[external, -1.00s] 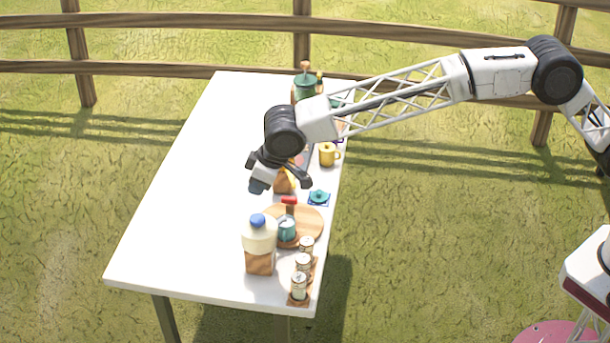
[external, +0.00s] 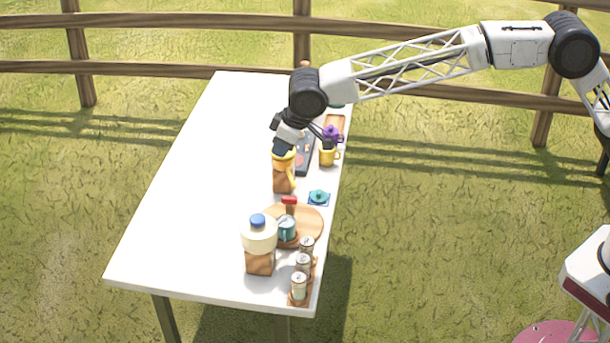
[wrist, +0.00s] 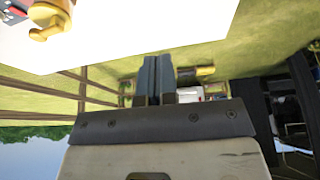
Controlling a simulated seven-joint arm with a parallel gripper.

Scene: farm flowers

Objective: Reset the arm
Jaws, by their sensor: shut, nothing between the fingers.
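My gripper (external: 281,140) is above the back half of the white table (external: 190,190), over or near a yellow-topped bottle (external: 284,175) in the external view. In the wrist view my gripper (wrist: 156,68) shows its two fingers side by side, closed together with nothing between them. The wrist camera looks out past the table edge, with the white table top (wrist: 120,35) at the upper left.
A jug with a blue cap (external: 259,240), a round wooden board (external: 312,222), several small jars (external: 302,264), a yellow mug (external: 328,157) and a purple item (external: 331,134) stand along the table's right side. The left side is clear. A wooden fence (external: 180,68) runs behind.

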